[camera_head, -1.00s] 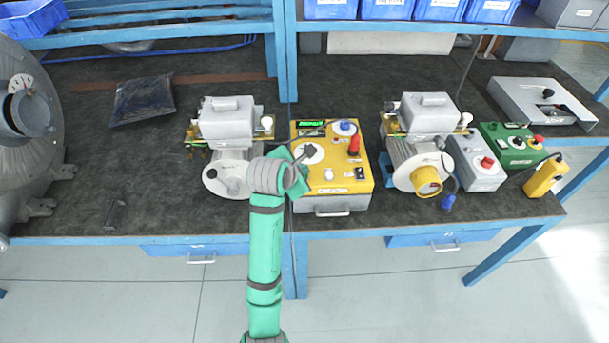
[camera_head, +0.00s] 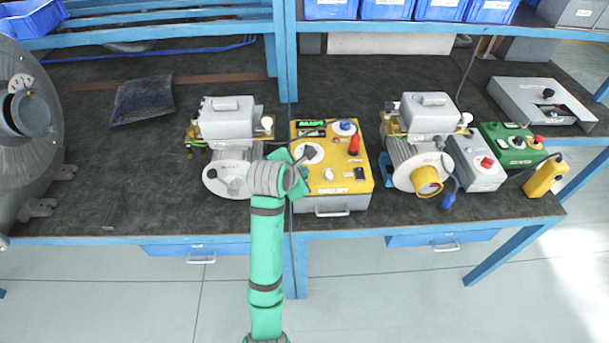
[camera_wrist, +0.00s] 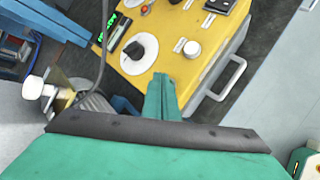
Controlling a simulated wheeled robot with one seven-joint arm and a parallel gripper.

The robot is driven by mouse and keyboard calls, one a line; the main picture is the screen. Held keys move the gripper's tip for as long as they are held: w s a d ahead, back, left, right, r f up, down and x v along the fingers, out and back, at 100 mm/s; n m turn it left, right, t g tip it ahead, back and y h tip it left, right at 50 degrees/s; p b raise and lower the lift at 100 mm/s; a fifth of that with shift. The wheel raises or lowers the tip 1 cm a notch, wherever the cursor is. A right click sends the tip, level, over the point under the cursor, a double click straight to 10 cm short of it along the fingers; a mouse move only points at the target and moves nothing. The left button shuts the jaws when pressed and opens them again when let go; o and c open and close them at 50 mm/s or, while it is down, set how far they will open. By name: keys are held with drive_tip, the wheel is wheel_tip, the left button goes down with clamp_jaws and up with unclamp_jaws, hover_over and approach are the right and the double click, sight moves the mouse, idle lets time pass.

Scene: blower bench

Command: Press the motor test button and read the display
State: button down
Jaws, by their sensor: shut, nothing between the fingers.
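The yellow test box (camera_head: 345,185) stands on the bench with a small display (camera_head: 311,124) showing green characters, too small to read. The display is also at the top left of the box in the wrist view (camera_wrist: 117,32). A white dial with a dark knob (camera_wrist: 135,48) sits beside it. A pale round button (camera_wrist: 192,48) is right of the dial, also visible in the head view (camera_head: 328,174). I cannot read which control is the motor test button. My gripper (camera_wrist: 161,79) is shut and empty, over the box's left front part near the dial. Whether it touches the box is unclear.
A blue knob (camera_head: 344,127), a red control (camera_head: 354,146) and a black switch (camera_head: 360,173) share the box top. Motor units stand left (camera_head: 226,120) and right (camera_head: 430,115). Grey (camera_head: 478,165) and green (camera_head: 512,145) boxes stand farther right. A cable crosses near the display.

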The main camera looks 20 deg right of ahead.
idle(0.6)
drive_tip(key=shift+r, duration=0.7)
drive_tip(key=shift+r, duration=2.5)
